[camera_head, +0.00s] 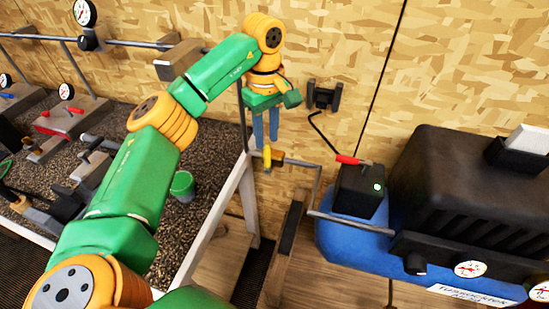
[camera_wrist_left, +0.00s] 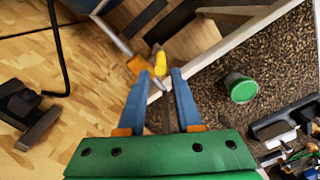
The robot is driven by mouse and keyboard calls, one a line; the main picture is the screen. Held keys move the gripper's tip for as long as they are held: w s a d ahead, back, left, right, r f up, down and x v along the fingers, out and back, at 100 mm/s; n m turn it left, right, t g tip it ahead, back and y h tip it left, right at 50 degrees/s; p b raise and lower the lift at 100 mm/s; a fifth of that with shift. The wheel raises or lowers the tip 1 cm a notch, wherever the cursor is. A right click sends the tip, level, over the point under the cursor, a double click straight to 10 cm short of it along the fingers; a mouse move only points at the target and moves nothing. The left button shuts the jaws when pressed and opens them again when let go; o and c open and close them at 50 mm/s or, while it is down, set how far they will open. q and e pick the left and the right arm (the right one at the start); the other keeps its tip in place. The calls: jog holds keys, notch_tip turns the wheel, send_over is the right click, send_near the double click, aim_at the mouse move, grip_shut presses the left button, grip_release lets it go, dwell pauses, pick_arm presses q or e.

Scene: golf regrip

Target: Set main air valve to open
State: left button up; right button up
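The main air valve is on a thin grey pipe by the workbench's end; its yellow handle (camera_head: 267,157) shows in the head view, with an orange-brown body (camera_head: 275,160) beside it. In the left wrist view the yellow handle (camera_wrist_left: 160,63) lies just beyond the fingertips, roughly between them. My left gripper (camera_head: 266,143) points down above the valve, with its blue fingers apart. In the left wrist view the left gripper (camera_wrist_left: 164,75) is open and empty, and I see no contact with the handle. My right gripper is in neither view.
A blue compressor (camera_head: 345,240) with a black cover stands at the right. A green cup (camera_head: 182,186) stands on the gravel-topped bench. A plywood wall (camera_head: 340,60) is close behind the valve.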

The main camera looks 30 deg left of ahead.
aim_at(267, 163)
pick_arm(q)
jog(key=shift+s+f, duration=0.25)
jog(key=shift+s, duration=0.05)
jog(key=f, duration=0.2)
jog(key=f+p, duration=0.1)
jog(key=f, duration=0.1)
jog(key=f+p, duration=0.1)
jog(key=f, duration=0.1)
jog(key=shift+w, duration=0.3)
jog(key=shift+s+f, duration=0.1)
jog(key=shift+f, duration=0.25)
jog(key=shift+d, duration=0.1)
grip_shut()
